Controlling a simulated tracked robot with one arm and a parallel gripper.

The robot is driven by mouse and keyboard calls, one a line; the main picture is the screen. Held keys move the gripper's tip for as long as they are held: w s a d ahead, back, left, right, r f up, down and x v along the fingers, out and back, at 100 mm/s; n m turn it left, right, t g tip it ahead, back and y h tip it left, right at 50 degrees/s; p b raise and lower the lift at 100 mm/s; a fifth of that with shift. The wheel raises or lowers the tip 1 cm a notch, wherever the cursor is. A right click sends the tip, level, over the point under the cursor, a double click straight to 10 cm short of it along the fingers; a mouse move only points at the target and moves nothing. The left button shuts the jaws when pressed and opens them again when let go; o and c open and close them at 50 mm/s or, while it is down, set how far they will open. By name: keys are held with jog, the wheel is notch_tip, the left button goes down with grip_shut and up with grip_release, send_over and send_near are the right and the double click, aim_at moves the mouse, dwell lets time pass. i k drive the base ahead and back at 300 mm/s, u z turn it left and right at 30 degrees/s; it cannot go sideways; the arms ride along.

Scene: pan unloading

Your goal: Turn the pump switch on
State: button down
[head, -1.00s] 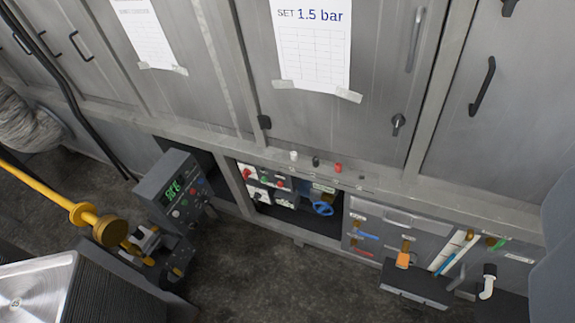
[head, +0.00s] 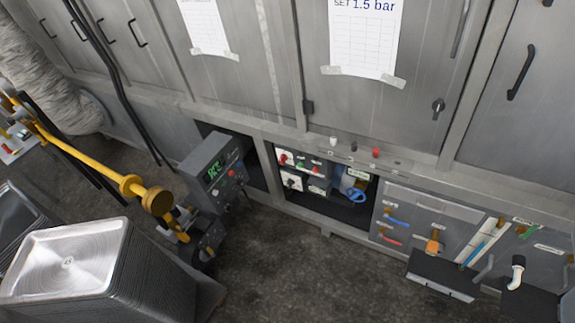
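I cannot tell which control is the pump switch; the labels are too small to read. A recess under the cabinets holds white switch boxes with a red knob (head: 283,158), a green button (head: 304,165) and other red controls. A blue handwheel (head: 357,195) sits to their right in the same recess. A grey control box (head: 213,170) with a lit green display and coloured buttons stands left of the recess. White, black and red knobs, including the red knob (head: 376,152), stand on the ledge above. My gripper is not in view.
A stack of metal pans (head: 70,262) stands at the lower left. A panel (head: 398,228) with coloured levers is right of the recess. The floor (head: 290,270) in front is clear.

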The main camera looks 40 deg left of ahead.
aim_at(283, 158)
jog(key=k, duration=1.25)
jog(key=u, duration=0.8)
jog(key=i, duration=1)
jog(key=z, duration=0.1)
